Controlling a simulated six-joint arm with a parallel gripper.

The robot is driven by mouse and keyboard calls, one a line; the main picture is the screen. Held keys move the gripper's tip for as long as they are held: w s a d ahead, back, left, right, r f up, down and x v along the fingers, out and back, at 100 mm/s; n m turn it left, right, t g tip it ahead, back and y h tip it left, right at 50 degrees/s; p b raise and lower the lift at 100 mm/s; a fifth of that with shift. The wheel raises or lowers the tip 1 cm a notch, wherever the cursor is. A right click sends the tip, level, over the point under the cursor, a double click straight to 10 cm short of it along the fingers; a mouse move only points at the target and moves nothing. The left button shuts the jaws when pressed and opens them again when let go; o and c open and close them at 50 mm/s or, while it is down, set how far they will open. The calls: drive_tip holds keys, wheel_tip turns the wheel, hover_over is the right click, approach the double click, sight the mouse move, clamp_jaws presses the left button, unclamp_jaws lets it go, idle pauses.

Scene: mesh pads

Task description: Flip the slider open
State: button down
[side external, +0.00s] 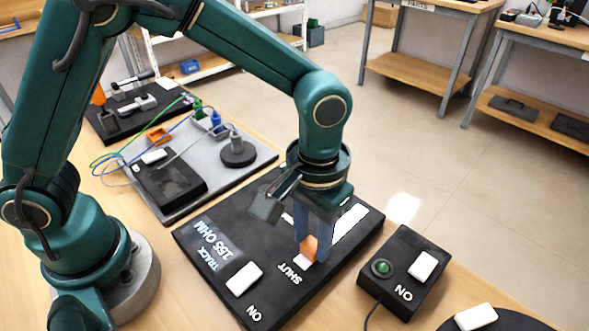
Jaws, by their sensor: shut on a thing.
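The black track board (215,222) lies on the wooden bench, with "TRACK", "SHUT" and "ON" lettering. A white strip (350,228) shows on it behind my gripper. My gripper (309,250) points down over the board, at the "SHUT" label. Its blue-grey fingers are shut on a small orange piece, which I take to be the slider (310,243). A small white patch shows just below the fingertips. The fingers hide part of the slider and strip, so I cannot tell how far the slider sits along its track.
A white block (244,278) is on the board near "ON". To the right is a black box (417,292) with a green button and white switch. Behind left, a grey panel (262,155) carries wires and plugs. A dark disc with a white block sits bottom right.

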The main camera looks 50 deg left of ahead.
drive_tip(key=shift+w+r, duration=0.1)
drive_tip(key=shift+w, duration=3.85)
drive_tip(key=c, duration=0.5)
unclamp_jaws()
drive_tip(key=shift+r, duration=2.55)
